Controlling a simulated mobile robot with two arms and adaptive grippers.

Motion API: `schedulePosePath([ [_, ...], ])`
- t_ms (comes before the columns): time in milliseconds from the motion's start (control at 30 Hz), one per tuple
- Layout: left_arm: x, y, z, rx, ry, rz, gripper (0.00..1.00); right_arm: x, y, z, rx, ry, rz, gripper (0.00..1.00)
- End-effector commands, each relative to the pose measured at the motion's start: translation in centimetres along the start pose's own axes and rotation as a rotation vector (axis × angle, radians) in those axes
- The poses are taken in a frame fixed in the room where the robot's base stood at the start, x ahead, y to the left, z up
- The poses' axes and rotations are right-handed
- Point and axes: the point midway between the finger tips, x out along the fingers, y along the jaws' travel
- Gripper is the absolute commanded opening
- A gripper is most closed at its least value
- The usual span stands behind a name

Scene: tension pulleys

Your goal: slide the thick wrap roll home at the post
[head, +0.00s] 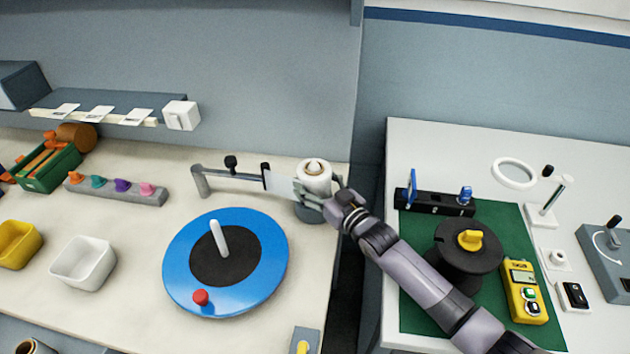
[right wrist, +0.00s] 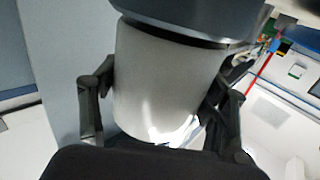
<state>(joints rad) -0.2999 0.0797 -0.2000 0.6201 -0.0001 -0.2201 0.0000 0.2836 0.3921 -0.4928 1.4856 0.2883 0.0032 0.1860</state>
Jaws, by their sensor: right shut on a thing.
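The thick white wrap roll (head: 314,181) stands upright over a round grey base (head: 309,213) near the right edge of the left bench. Its tan core shows on top, with a pale tip in the middle that looks like the post's end. My right gripper (head: 318,196) is shut on the roll from the front right. In the right wrist view the roll (right wrist: 165,80) fills the space between the two dark fingers, close to a dark grey disc (right wrist: 190,18). I cannot tell whether roll and base touch. My left gripper is not in view.
A grey arm bracket (head: 230,175) with a white sheet stands just left of the roll. A blue turntable (head: 180,265) with a white peg and red knob lies in front. The right bench holds a black reel (head: 468,262) and a yellow meter (head: 524,290) on a green mat (head: 415,300).

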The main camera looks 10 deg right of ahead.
Motion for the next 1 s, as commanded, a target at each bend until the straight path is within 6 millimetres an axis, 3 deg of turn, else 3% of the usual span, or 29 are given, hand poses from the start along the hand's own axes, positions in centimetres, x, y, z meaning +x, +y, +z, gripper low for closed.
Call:
schedulePosePath([
  [867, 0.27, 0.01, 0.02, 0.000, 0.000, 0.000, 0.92, 0.00, -0.02, 0.41, 0.001, 0.000, 0.000, 0.26],
  [900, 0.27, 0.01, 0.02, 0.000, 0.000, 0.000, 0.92, -0.01, -0.02, 0.44, 0.001, -0.001, 0.000, 0.71],
  [1000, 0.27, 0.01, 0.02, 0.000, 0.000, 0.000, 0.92, -0.01, -0.02, 0.44, 0.001, -0.001, 0.000, 0.78],
])
